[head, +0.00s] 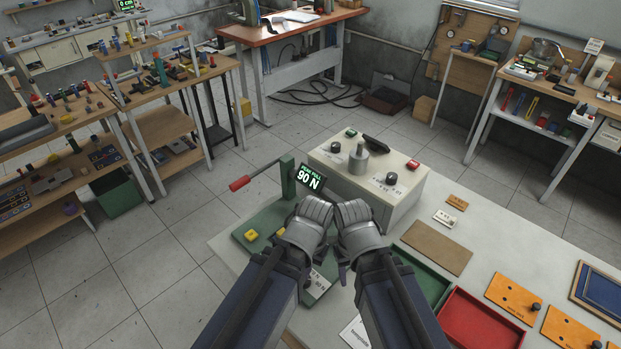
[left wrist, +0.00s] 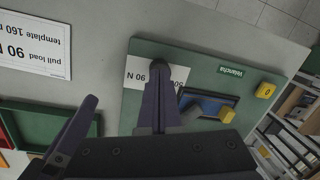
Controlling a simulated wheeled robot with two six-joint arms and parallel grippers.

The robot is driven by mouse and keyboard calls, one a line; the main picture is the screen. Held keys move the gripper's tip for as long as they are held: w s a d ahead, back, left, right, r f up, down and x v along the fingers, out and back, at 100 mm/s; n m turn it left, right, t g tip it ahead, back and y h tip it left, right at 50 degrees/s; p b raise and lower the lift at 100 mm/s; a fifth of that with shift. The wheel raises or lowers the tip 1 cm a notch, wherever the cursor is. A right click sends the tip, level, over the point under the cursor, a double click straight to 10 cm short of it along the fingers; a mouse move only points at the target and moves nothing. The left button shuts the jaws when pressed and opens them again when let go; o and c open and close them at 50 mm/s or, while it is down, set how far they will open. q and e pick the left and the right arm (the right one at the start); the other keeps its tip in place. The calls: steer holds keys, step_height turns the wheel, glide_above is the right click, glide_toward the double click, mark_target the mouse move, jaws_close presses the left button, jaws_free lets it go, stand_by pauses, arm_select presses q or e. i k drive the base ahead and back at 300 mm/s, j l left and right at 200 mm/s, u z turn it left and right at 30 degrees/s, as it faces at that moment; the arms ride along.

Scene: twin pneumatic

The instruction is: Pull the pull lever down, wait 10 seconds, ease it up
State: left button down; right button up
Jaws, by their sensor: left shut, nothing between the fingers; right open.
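The pull lever is a thin grey rod with a red handle (head: 240,183) that slants down to the left from a green post (head: 288,176). The post stands on a green base plate (head: 262,226), beside a display (head: 311,178) reading 90 N. My left gripper (head: 315,207) is right of the post, apart from the red handle. In the left wrist view its fingers (left wrist: 165,72) are shut and empty above the green plate (left wrist: 190,58), over a white 90 N label. My right gripper (head: 351,209) is open close beside the left one. The lever handle is not seen in the left wrist view.
A light box (head: 405,192) with knobs stands behind my grippers. Yellow buttons (head: 251,235) sit on the green plate. Red (head: 478,325) and green trays lie to the right. The left wrist view shows a printed pull load card (left wrist: 35,48). Floor is free left of the table.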

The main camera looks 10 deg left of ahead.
mark_target(246, 180)
steer(key=k+j, duration=0.15)
steer(key=j, duration=0.2)
steer(key=k+j, duration=0.15)
steer(key=j, duration=0.25)
steer(key=k+j, duration=0.15)
steer(key=j, duration=0.2)
steer(key=k+j, duration=0.15)
steer(key=j, duration=0.25)
steer(key=i+z, duration=0.05)
